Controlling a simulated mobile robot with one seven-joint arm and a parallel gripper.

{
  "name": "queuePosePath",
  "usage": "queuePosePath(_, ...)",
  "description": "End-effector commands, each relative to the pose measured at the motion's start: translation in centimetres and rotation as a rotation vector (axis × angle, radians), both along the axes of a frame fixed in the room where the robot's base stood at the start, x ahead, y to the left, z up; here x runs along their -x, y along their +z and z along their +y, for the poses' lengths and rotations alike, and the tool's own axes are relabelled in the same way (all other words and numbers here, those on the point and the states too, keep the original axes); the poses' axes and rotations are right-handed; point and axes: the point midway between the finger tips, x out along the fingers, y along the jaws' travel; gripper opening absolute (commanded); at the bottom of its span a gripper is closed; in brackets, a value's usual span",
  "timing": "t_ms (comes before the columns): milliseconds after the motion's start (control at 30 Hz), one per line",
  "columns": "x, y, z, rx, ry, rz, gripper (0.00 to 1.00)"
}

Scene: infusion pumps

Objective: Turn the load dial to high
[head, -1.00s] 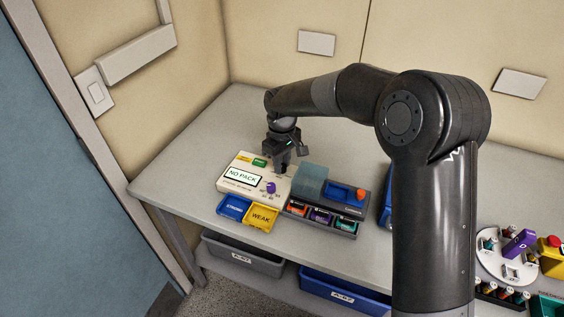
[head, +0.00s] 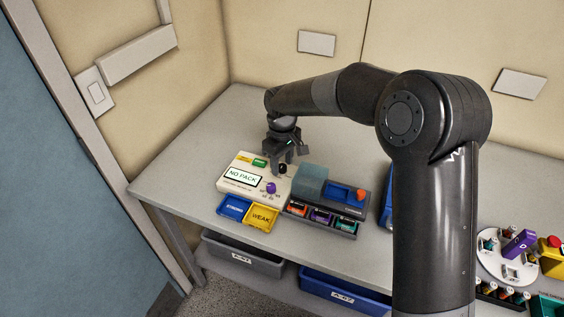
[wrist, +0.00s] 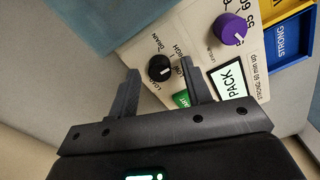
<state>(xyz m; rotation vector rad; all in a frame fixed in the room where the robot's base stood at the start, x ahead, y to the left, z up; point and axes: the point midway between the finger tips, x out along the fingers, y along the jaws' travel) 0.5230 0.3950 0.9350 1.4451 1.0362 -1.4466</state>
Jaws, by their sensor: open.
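The black load dial (wrist: 160,68) is on the cream panel (wrist: 205,40), with the labels DRAIN, HIGH and LOW around it. A small light mark shows on its right side, near LOW, but I cannot read its exact setting. In the head view the dial (head: 283,169) is a small black knob at the panel's back right. My gripper (wrist: 158,66) is open, with one fingertip on each side of the dial and gaps between; I cannot tell its exact height. In the head view my gripper (head: 282,161) points down just above the dial.
A purple knob (wrist: 232,30) is on the same panel, near the NO PACK display (head: 243,177). A green button (wrist: 182,99) is close to one finger. A translucent blue box (head: 311,181) stands right of the panel. Blue (head: 234,208) and yellow (head: 262,217) trays lie in front.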

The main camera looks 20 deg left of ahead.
Motion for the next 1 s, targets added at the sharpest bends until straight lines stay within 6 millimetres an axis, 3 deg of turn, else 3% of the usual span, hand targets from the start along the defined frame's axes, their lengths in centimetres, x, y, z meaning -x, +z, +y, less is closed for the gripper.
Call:
queuePosePath(533, -0.1, 9.4, 0.1, -0.003, -0.001, -0.003, 0.45)
queuePosePath(700, 0.0, 10.5, 0.0, -0.002, 0.000, -0.002, 0.45)
queuePosePath(1000, 0.0, 10.6, 0.0, -0.001, 0.000, -0.001, 0.45)
